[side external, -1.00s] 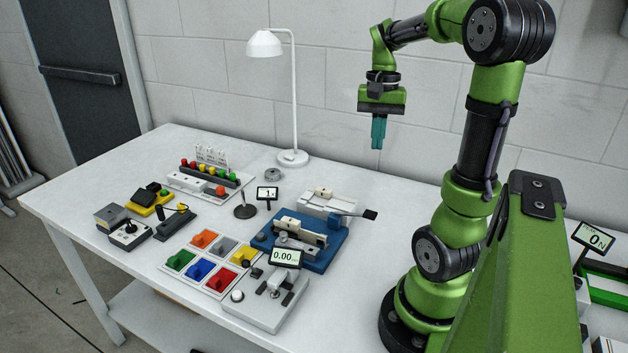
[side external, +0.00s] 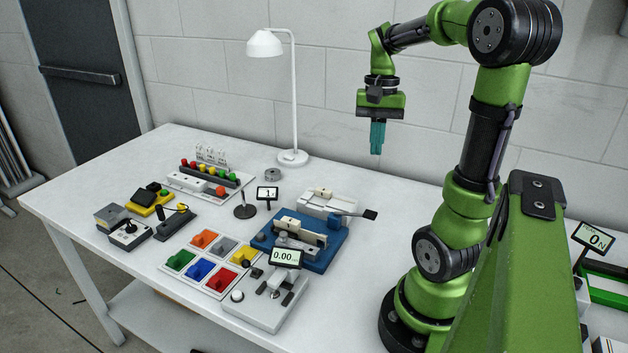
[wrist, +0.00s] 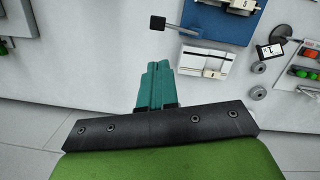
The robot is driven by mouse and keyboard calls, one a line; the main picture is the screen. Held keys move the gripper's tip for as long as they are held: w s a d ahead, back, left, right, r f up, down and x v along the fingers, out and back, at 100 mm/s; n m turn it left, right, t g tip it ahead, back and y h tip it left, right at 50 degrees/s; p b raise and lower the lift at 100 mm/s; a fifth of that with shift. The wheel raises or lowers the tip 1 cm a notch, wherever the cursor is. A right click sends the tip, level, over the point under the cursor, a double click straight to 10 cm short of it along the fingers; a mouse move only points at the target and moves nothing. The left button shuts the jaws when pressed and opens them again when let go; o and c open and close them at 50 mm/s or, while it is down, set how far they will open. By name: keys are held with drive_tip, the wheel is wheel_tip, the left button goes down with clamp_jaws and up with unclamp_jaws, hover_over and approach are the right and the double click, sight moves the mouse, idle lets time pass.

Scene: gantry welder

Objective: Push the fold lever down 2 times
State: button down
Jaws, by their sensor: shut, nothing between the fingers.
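The fold lever appears to be the thin arm with a black paddle (side external: 369,215) that sticks out to the right from the blue-based machine (side external: 320,265). It stands out level or nearly level. The wrist view shows the black paddle (wrist: 158,23) and its rod beside the blue base (wrist: 215,25). My gripper (side external: 376,152) is high above the table, over the paddle side and well apart from it. Its teal fingers (wrist: 159,66) are shut together and empty.
A small display (side external: 267,192) behind the blue machine seems to read 1. Another display (side external: 286,257) reads 0.00. A white lamp (side external: 292,100) stands at the back. Coloured switches (side external: 200,270) and other devices fill the left. The air around my gripper is clear.

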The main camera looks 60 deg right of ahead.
hover_over(370, 212)
wheel_tip(370, 212, down, 5)
drive_tip(key=shift+w+d+f, duration=0.15)
drive_tip(key=shift+d+f, duration=0.1)
drive_tip(key=shift+d, duration=0.3)
drive_tip(key=shift+a+f, duration=0.15)
drive_tip(key=shift+f, duration=1.55)
drive_tip(key=shift+a+f, duration=0.15)
drive_tip(key=shift+f, duration=1.65)
